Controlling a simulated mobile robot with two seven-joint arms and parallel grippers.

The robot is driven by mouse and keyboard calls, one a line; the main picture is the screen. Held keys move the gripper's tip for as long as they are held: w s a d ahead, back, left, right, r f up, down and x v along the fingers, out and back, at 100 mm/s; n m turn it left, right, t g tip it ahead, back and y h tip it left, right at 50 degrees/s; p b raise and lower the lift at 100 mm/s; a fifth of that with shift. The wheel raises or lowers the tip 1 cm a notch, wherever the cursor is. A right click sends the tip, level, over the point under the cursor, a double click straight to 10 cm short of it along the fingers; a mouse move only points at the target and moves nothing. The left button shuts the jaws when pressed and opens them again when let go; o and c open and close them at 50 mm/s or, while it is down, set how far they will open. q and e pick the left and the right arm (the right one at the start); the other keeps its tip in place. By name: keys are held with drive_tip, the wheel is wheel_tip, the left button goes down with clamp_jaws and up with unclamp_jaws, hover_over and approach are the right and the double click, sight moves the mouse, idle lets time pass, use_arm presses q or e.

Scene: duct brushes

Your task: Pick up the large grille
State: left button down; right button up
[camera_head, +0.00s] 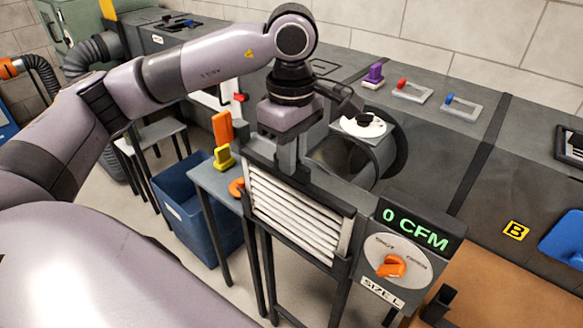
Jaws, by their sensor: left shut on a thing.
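The large grille (294,212), with white slats in a dark grey frame, stands upright in front of the dark duct unit in the head view. My left gripper (287,160) comes down from above and is shut on the grille's top edge. The grille's lower edge lies against a dark stand with legs; I cannot tell whether it is seated there or lifted clear. My right gripper is out of view.
A panel reading "0 CFM" (415,227), with an orange knob (390,266) and a "SIZE L" label, stands right of the grille. A round white dial (363,125) is behind. A blue bin (188,215) and a small table with orange and yellow items (223,157) are left.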

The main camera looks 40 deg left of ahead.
use_arm(q)
wheel_tip(320, 180, up, 5)
drive_tip(key=shift+r, duration=0.2)
wheel_tip(320, 180, up, 32)
drive_tip(key=p, duration=0.7)
drive_tip(key=shift+p, duration=0.35)
idle(0.4)
idle(0.4)
